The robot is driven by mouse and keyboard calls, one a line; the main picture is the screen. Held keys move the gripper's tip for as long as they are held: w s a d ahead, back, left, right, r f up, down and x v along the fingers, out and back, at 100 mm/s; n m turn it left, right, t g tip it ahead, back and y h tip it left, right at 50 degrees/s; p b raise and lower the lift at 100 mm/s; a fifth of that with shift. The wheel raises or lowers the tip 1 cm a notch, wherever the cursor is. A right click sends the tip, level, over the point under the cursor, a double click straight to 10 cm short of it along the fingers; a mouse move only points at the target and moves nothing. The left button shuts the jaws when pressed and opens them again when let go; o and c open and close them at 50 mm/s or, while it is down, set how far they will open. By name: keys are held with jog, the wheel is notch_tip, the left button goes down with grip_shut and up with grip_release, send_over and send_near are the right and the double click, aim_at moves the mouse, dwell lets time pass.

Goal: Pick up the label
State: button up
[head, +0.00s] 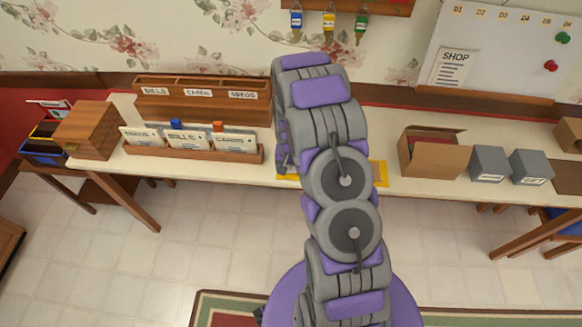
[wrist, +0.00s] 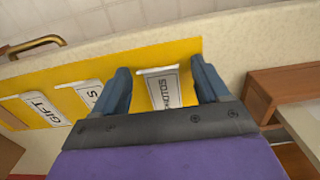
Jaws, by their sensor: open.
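A white label (wrist: 165,88) lies on a yellow mat (wrist: 70,75) in the wrist view. Its dark print is upside down and seems to read PHOTOS. My gripper (wrist: 162,76) is open, with one blue-grey finger on each side of this label. I cannot tell how high the fingers are above the mat. A GIFT label (wrist: 40,106) and another label (wrist: 92,92), partly hidden by the left finger, lie to the left. In the head view my arm covers most of the mat (head: 381,174), and the labels do not show there.
A wooden card rack (head: 195,152) stands left of the mat; a wooden edge (wrist: 290,85) shows close on the right in the wrist view. An open cardboard box (head: 436,158) and two grey boxes (head: 489,163) stand right. A brass handle (wrist: 36,44) lies beyond the mat.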

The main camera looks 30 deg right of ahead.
jog(key=c, duration=1.1)
jog(key=shift+r, duration=0.15)
